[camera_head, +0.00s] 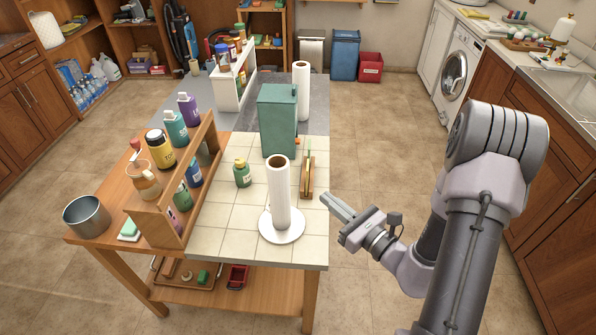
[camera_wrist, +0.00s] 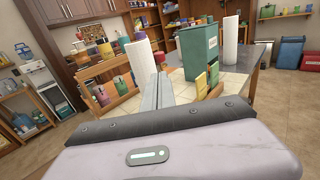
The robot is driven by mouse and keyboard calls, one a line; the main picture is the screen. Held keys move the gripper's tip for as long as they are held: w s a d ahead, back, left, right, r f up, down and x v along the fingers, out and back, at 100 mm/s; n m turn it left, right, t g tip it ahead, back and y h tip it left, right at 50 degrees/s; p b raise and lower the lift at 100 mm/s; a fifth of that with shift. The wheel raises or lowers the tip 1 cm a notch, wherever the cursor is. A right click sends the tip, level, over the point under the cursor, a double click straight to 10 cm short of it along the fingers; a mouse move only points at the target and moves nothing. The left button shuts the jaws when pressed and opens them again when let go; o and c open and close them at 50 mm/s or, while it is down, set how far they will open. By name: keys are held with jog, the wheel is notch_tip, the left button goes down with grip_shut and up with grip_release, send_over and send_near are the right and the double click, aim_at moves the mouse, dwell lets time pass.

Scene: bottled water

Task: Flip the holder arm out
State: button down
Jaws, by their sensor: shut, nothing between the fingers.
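A white paper roll (camera_head: 279,192) stands upright on a round white holder base (camera_head: 268,227) near the front of the tiled table top. The roll also shows in the wrist view (camera_wrist: 141,64), just left of the fingertips. I cannot make out a separate holder arm in either view. My gripper (camera_head: 333,206) is shut and empty. In the head view it is right of the roll, apart from it, beyond the table's right edge. It points left toward the table. Its closed fingers (camera_wrist: 160,84) also show in the wrist view.
A narrow wooden rack (camera_head: 307,178) with upright items stands right of the roll. A green box (camera_head: 278,120) and a second white roll (camera_head: 301,92) stand behind. A wooden bottle shelf (camera_head: 168,208) runs along the left. A small green bottle (camera_head: 242,173) stands between. Floor right of the table is clear.

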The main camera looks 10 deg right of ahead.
jog(key=b+x, duration=0.1)
jog(key=x, duration=1.2)
jog(key=shift+w, duration=0.25)
jog(key=shift+a, duration=0.1)
